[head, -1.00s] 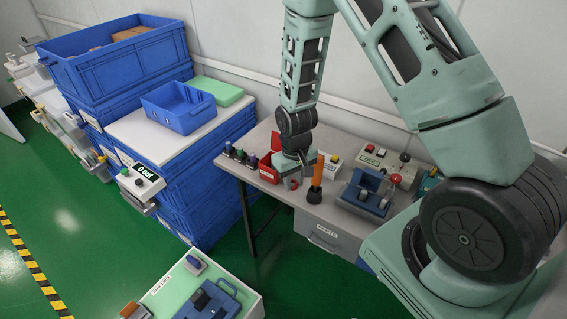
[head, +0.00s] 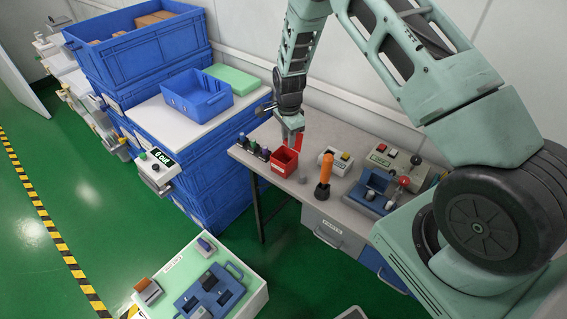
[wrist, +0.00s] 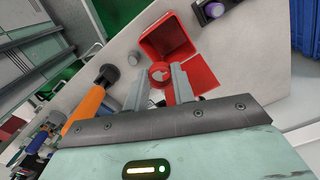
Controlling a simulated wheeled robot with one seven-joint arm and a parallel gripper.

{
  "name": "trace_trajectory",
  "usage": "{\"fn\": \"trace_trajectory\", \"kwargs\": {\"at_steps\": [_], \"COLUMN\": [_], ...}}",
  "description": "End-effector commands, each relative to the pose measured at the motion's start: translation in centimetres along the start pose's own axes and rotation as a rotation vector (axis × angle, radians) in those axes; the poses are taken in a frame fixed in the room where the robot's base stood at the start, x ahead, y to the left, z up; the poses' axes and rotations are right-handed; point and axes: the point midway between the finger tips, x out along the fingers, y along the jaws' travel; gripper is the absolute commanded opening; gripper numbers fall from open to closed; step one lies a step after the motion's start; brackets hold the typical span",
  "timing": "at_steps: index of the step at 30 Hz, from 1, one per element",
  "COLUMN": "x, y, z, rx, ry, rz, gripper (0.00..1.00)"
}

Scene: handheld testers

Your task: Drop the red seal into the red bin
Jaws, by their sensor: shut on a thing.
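The red seal (wrist: 160,66) is a small red ring, seen in the wrist view between my gripper's two fingertips. My gripper (head: 292,126) is shut on it and holds it over the bench. The red bin (head: 284,163) is a small open box on the bench, with a taller red panel at its back. In the wrist view the bin (wrist: 166,38) lies just beyond the fingertips, and its inside looks empty. In the head view my gripper is above the bin's back part, and the seal cannot be made out there.
An orange-handled tool (head: 326,172) stands right of the bin, with a small grey cylinder (head: 303,177) nearer. A white button box (head: 337,160) and a blue fixture (head: 374,188) stand to the right.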

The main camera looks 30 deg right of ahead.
Motion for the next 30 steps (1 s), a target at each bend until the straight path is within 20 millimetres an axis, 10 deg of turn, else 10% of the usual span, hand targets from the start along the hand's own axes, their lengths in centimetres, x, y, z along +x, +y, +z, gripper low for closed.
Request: {"fn": "trace_trajectory", "kwargs": {"at_steps": [15,25,27,30], "x": [5.4,5.7,5.7,5.7], "y": [0.1,0.0,0.0,0.1], "z": [0.0,0.0,0.0,0.0], "rx": [-0.003,-0.004,-0.004,-0.004], "ry": [0.000,0.000,0.000,0.000], "rz": [0.001,0.000,0.000,0.000], "gripper": [0.00,0.00,0.39,0.51]}}
